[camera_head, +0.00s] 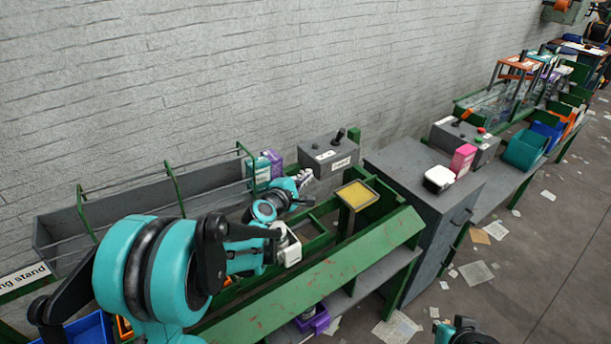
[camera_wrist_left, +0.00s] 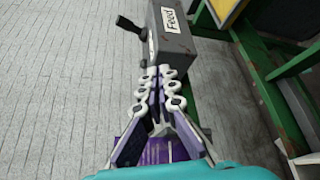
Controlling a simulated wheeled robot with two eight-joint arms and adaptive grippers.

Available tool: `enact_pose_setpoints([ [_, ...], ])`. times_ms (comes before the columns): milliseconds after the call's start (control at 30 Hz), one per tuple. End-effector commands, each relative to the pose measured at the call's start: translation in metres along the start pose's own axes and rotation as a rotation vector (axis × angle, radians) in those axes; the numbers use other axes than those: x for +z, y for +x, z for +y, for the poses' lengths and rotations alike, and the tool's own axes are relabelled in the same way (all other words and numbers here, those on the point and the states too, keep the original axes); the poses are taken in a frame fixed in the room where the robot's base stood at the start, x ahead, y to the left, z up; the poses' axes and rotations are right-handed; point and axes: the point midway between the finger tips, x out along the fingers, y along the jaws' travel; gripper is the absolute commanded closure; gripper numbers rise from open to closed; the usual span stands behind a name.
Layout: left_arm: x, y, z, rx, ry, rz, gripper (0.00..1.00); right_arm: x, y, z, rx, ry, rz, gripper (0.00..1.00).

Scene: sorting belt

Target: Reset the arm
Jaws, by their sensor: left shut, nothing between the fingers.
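My left arm comes in from the left in the head view, teal and black, and reaches over the green-framed sorting stand (camera_head: 320,265). My left gripper (camera_head: 305,177) is shut and empty, in front of the grey Feed box (camera_head: 329,154). In the left wrist view the pale finger links of the gripper (camera_wrist_left: 161,72) lie close together, pointing at the Feed box (camera_wrist_left: 176,32). My right gripper is not seen; only a small teal and black part shows at the bottom edge of the head view.
A teal carton (camera_head: 262,172) and a purple carton (camera_head: 274,162) stand close behind my left wrist. A yellow plate (camera_head: 356,195) is on the stand to the right. A grey cabinet (camera_head: 415,215) carries a white-edged black item (camera_head: 438,180). Papers litter the floor.

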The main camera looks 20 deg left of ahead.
Motion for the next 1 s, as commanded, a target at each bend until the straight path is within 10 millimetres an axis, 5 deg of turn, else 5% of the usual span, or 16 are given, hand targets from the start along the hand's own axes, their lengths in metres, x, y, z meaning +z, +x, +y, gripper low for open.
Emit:
enact_pose_setpoints([
  [467, 0.015, -0.015, -0.001, -0.041, 0.103, -0.01, 1.0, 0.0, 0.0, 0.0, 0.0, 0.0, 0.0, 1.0],
  [733, 0.071, -0.104, -0.031, -0.275, 0.677, -0.085, 1.0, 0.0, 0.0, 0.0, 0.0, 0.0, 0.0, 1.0],
  [1000, 0.078, -0.221, -0.09, -0.548, 1.284, -0.201, 1.0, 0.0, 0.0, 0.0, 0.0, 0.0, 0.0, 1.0],
])
